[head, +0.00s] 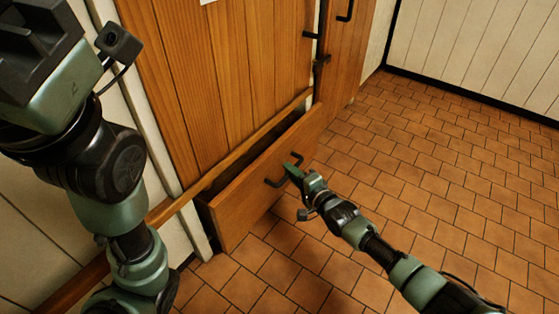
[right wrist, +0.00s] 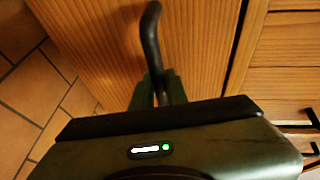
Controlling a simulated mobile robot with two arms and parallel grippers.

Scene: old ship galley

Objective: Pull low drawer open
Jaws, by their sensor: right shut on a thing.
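The low drawer (head: 255,190) is a wooden drawer at the foot of a tall wooden cabinet. It stands partly open in the head view, with a dark gap behind its front. Its black bar handle (head: 274,183) is on the drawer front. My right gripper (head: 294,170) is at this handle, shut on it. In the right wrist view the handle (right wrist: 151,40) runs down between the fingers (right wrist: 153,90), in front of the wooden drawer face (right wrist: 95,40). My left arm is at the left of the head view; its gripper's fingers are not seen.
The tall cabinet doors (head: 215,80) above the drawer are closed and carry black handles (head: 345,10). Red-brown floor tiles (head: 430,170) lie clear in front and to the right. A pale panelled wall (head: 480,45) stands at the back.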

